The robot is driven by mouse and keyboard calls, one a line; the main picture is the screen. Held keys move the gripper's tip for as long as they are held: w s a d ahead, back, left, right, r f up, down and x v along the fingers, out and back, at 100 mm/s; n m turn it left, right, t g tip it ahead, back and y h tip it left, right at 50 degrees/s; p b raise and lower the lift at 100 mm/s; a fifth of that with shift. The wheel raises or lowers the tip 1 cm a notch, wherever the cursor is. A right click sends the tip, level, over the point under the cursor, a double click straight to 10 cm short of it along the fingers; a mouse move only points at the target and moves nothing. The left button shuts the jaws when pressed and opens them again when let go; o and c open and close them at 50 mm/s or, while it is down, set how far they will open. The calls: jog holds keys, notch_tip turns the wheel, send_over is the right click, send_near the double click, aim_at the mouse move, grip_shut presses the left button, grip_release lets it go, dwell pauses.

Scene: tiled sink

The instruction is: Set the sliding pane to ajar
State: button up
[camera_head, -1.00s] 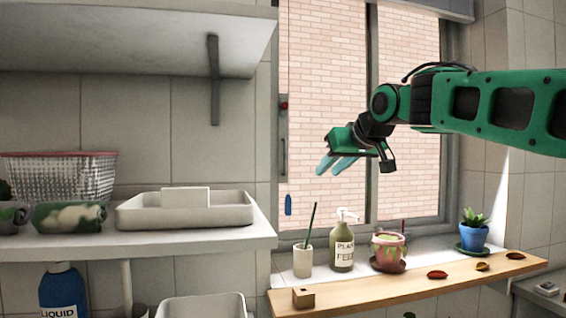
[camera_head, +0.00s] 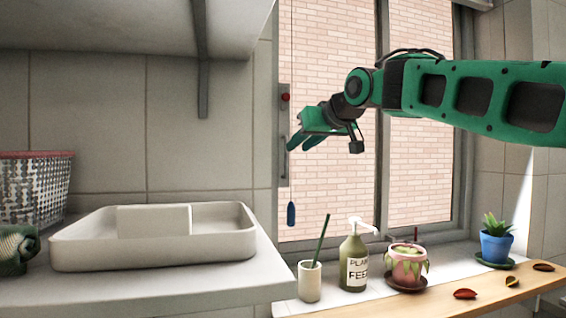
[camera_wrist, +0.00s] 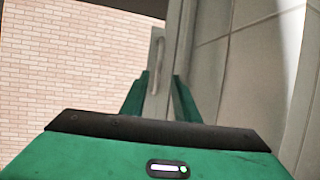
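The window's left pane (camera_head: 335,195) shows a pink brick wall behind its glass. Its grey handle plate (camera_head: 285,110) stands at the pane's left edge, with a red dot near its top. In the wrist view the pale bar handle (camera_wrist: 157,62) lies ahead, between the fingers in the picture. My gripper (camera_head: 301,143) is open, its teal fingers pointing left and down at the handle. The fingers are apart in the wrist view (camera_wrist: 160,95), with nothing held. I see no clear contact with the handle. I cannot tell whether the pane stands slightly open.
On the sill below are a cup with a green stick (camera_head: 310,282), a pump bottle (camera_head: 353,262), a pink pot (camera_head: 406,265) and a blue succulent pot (camera_head: 496,246). A shelf with a white tray (camera_head: 80,245) stands at left. A blue tag (camera_head: 291,214) hangs by the window.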

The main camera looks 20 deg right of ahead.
aim_at(287, 156)
jog(key=x, duration=1)
jog(key=shift+d+f, duration=0.1)
jog(key=shift+d, duration=0.05)
grip_shut()
